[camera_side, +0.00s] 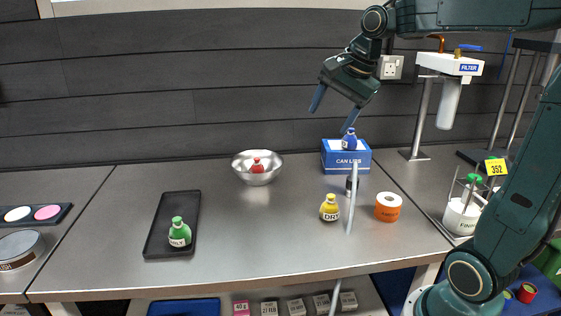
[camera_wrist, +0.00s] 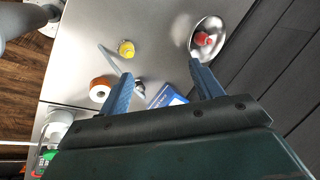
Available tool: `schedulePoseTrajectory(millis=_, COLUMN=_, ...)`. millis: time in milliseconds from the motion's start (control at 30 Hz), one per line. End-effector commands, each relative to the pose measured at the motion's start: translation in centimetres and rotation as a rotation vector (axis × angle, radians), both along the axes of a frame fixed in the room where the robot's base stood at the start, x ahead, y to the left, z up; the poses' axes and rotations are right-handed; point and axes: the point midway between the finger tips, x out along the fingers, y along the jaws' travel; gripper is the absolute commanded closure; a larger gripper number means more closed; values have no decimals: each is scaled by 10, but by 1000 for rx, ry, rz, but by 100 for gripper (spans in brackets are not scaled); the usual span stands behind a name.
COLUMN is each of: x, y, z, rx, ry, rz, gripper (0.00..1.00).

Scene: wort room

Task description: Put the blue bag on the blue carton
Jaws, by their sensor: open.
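The blue bag (camera_side: 349,141) sits upright on top of the blue carton (camera_side: 338,161), which stands at the back of the steel bench. My gripper (camera_side: 333,116) is open and empty, above and slightly left of the bag, apart from it. In the wrist view my gripper (camera_wrist: 161,72) has its fingers spread wide with nothing between them. Part of the blue carton (camera_wrist: 168,97) shows between the fingers there, its rest hidden by the gripper body. I cannot make out the blue bag in the wrist view.
A steel bowl (camera_side: 240,170) holds a red bag (camera_side: 257,166). A black tray (camera_side: 160,225) holds a green bag (camera_side: 180,234).

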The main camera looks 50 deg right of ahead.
Motion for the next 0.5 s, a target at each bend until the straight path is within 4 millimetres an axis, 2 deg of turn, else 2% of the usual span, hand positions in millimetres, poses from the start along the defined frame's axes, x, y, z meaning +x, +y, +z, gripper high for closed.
schedulePoseTrajectory(millis=33, x=-9, y=14, z=0, rx=-35, ry=-2, rz=82, gripper=35)
schedulePoseTrajectory(millis=200, x=-40, y=49, z=-7, rx=-159, ry=-6, rz=353, gripper=35)
schedulePoseTrajectory(millis=500, x=-99, y=93, z=-30, rx=-383, ry=-17, rz=828, gripper=35)
